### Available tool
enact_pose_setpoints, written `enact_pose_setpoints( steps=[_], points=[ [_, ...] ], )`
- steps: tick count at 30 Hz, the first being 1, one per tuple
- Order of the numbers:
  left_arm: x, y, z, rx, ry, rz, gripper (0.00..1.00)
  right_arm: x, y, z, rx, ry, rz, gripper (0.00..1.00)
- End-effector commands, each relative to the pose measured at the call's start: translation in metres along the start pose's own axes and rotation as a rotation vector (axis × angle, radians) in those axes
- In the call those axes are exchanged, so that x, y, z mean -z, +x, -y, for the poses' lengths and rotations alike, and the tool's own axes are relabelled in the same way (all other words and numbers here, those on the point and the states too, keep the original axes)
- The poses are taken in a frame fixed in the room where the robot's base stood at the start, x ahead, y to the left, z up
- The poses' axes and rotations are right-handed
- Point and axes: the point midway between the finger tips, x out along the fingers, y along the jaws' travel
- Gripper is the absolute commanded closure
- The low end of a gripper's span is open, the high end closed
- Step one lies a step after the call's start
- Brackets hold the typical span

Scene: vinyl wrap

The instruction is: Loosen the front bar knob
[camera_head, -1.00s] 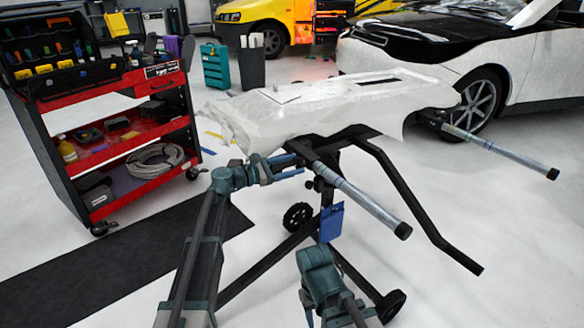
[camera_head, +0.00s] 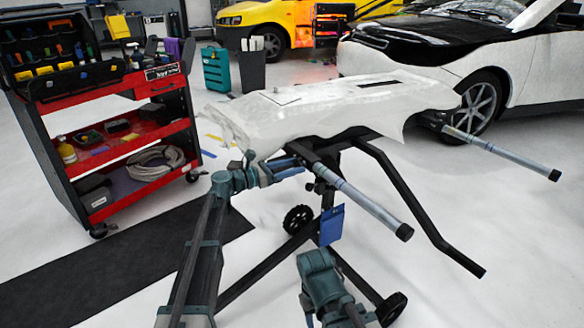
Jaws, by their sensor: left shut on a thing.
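The front bar (camera_head: 362,198) is a grey tube with a black end cap, sticking out toward the lower right from under the white-wrapped panel on the black stand. My left gripper (camera_head: 303,165) reaches in from the left, at the bar's inner end just below the panel's edge. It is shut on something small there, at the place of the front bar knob. The knob itself is hidden by the fingers. My right arm (camera_head: 322,277) shows at the bottom centre, below the bar. Its gripper is out of the picture.
The white panel (camera_head: 350,105) lies on the stand above my left gripper. A black bent stand leg (camera_head: 420,215) runs right of the bar. A blue tag (camera_head: 331,224) hangs below it. A red tool cart (camera_head: 118,88) stands left. A second bar (camera_head: 500,153) sticks out right.

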Motion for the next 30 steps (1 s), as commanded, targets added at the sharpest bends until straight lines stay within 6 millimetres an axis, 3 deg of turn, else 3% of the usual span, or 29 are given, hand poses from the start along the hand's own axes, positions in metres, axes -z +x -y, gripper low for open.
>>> enact_pose_setpoints(
  steps=[5,6,10,22,30],
  points=[
    [0.000,-0.001,-0.002,-0.003,-0.001,-0.001,0.94,0.000,0.000,0.000,0.000,0.000,0.000,0.50],
    [0.000,-0.001,-0.002,-0.003,-0.001,-0.001,0.35,0.000,0.000,0.000,0.000,0.000,0.000,0.50],
    [0.000,0.000,-0.001,-0.003,0.000,-0.001,0.11,0.000,0.000,0.000,0.000,0.000,0.000,0.50],
    [0.000,-0.008,0.000,-0.002,0.000,0.000,0.10,0.000,0.000,0.000,0.000,0.000,0.000,0.50],
    [0.000,-0.061,0.001,-0.005,0.000,0.000,0.10,0.000,0.000,0.000,0.000,0.000,0.000,0.50]
  ],
)
